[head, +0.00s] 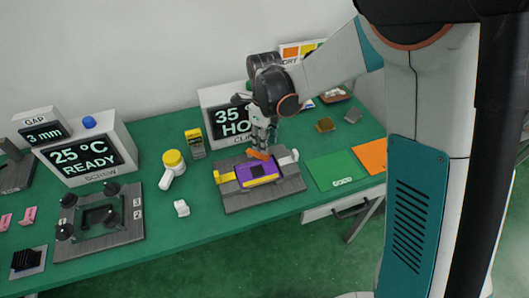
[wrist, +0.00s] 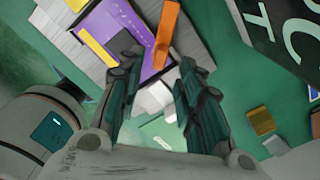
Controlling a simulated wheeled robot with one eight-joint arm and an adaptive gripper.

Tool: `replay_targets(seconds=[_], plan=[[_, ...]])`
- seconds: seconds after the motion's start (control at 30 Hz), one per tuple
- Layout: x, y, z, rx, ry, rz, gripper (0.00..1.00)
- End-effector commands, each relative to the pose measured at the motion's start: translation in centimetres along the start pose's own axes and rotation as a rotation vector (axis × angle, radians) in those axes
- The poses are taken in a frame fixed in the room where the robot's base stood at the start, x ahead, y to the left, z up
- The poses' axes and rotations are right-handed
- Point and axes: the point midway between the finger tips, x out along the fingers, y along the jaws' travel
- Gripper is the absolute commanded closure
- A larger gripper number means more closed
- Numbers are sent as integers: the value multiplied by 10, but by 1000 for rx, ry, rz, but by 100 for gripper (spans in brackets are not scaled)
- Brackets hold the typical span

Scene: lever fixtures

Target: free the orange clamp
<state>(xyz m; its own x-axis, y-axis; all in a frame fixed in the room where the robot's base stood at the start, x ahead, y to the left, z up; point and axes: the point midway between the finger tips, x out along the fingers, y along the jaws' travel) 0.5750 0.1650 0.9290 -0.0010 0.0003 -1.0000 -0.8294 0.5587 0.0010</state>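The orange clamp (head: 258,155) is a short bar at the back edge of a purple board (head: 243,173), which sits on a grey fixture (head: 232,204). In the wrist view the orange clamp (wrist: 166,32) runs up from between my fingertips, beside the purple board (wrist: 122,22). My gripper (head: 263,147) is above the back of the fixture, close over the clamp. In the wrist view my gripper (wrist: 162,64) has its fingers apart, with a gap on both sides of the clamp's near end. I cannot tell whether they touch it.
A display box marked CLIP (head: 228,117) stands close behind the fixture. A green GOOD mat (head: 335,170) and an orange mat (head: 371,156) lie to the right. A yellow-capped white bottle (head: 173,163) and a screw fixture (head: 100,222) are on the left. The floor is open in front.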

Motion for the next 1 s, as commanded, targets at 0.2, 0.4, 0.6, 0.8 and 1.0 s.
replay_targets(seconds=[0.2, 0.4, 0.6, 0.8, 1.0], plan=[[35, 0, 0, 0, 0, -1, 67], [46, 0, 0, 0, 0, -1, 67], [47, 0, 0, 0, 0, -1, 67], [47, 0, 0, 0, 0, -1, 92], [47, 0, 0, 0, 0, -1, 100]])
